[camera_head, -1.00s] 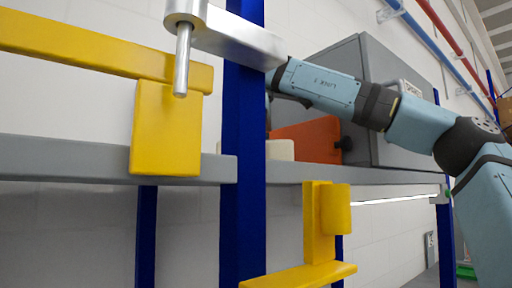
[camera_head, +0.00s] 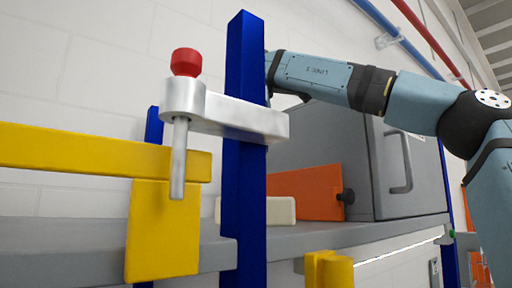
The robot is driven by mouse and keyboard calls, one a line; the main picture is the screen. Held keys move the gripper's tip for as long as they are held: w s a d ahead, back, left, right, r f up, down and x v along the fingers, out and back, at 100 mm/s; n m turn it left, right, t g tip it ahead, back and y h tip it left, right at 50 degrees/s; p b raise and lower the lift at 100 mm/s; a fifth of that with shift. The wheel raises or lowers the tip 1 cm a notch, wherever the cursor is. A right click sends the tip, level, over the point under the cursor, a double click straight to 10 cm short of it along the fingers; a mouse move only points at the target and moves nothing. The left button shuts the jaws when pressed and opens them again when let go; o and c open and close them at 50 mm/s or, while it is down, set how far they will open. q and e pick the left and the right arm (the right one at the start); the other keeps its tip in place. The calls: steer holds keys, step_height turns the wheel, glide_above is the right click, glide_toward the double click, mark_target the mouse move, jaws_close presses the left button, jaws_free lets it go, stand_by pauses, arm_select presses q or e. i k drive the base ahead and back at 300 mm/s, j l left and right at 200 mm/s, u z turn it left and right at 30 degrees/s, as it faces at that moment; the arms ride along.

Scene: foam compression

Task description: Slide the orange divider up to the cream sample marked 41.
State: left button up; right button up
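The orange divider (camera_head: 312,192) stands upright on the grey shelf, with a dark knob (camera_head: 347,196) at its right end. A low cream block (camera_head: 281,210) lies at its left, partly hidden by a blue post; no number is readable on it. The divider's left end overlaps the block in the picture; I cannot tell whether they touch. My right arm (camera_head: 318,75) reaches in from the right above the divider, and its far end passes behind the blue post. My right gripper is hidden there. My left gripper does not show.
A blue post (camera_head: 245,190) stands in front of the shelf (camera_head: 330,237). A silver clamp (camera_head: 232,113) with a red knob (camera_head: 186,62) crosses it. Yellow bars (camera_head: 85,151) block the left front. A grey cabinet (camera_head: 408,170) stands right of the divider.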

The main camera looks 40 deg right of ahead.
mark_target(318, 194)
steer(key=k, duration=1.5)
